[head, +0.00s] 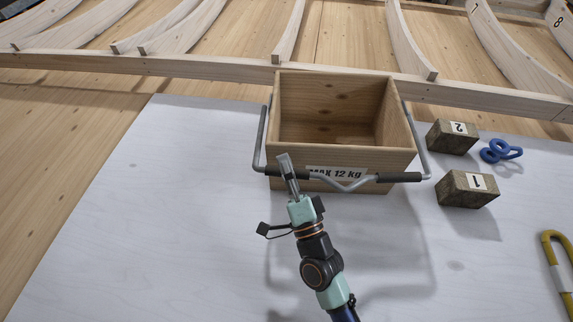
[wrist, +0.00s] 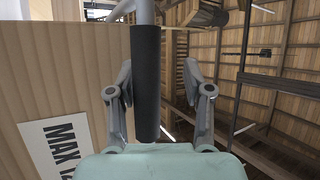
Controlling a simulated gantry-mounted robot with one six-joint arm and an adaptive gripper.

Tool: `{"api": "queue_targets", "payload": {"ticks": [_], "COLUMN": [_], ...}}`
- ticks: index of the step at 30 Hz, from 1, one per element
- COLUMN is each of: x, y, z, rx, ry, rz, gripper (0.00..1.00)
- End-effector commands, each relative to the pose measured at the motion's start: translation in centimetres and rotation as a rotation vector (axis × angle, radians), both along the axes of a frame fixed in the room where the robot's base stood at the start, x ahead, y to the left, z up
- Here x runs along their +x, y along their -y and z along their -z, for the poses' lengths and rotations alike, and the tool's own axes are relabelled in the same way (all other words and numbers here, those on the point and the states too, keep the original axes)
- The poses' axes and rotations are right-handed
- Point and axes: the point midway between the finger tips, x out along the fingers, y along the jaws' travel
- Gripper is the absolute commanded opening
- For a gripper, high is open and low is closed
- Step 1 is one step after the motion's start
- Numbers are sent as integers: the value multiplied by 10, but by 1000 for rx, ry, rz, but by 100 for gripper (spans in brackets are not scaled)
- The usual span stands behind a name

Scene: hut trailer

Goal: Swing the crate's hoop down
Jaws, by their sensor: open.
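The wooden crate (head: 345,157) stands open and empty on the white table, with a "MAX 12 kg" label on its front. Its grey metal hoop (head: 351,186) runs from both crate sides to a crossbar that shows in front of the front face, near the label. The crossbar has a V-shaped dip between a left black grip (head: 306,175) and a right black grip (head: 398,178). My gripper (head: 286,166) is at the left grip. In the wrist view, the black grip (wrist: 146,85) lies between my open fingers, with gaps on both sides. The hoop's exact tilt is hard to tell.
Right of the crate are wooden block 2 (head: 453,137), wooden block 1 (head: 468,189) and a blue ring-shaped item (head: 499,151). A yellow bar (head: 557,275) lies at the right edge. The table (head: 170,210) is clear on the left. A wooden rail (head: 200,67) runs behind.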

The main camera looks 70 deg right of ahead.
Motion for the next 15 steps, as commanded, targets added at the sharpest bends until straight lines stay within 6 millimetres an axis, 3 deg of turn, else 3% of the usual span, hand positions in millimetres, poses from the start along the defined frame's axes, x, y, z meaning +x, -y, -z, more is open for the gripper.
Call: {"api": "queue_targets", "payload": {"ticks": [5, 15], "x": [-14, -64], "y": [-15, -68], "z": [11, 43], "rx": [2, 2], "ry": [-6, -5], "rz": [1, -2], "gripper": [50, 50]}}
